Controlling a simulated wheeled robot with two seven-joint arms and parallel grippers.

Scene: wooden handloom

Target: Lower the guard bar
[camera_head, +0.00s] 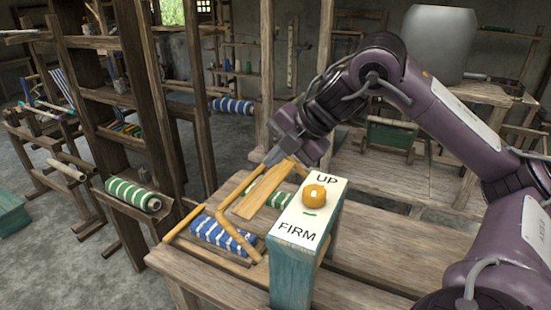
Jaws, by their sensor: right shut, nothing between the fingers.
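Slim orange-yellow wooden bars, which look like the guard bar's frame (238,237), stand over the wooden bench on the left of the teal post. One bar slants down toward the front, and another runs back toward my right gripper. A flat tan board (265,190) lies between them. My right gripper (272,157) is shut and empty at the far end of these bars, close above them. I cannot tell whether its fingers touch the bar. The gripper body hides part of the far end. My left gripper is out of view.
A teal post (291,278) has a white top marked UP and FIRM with an orange knob (314,193). A blue-white striped roll (218,235) lies under the bars. A green-white roll (133,194) sits left. The bench (365,272) is bare at front right.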

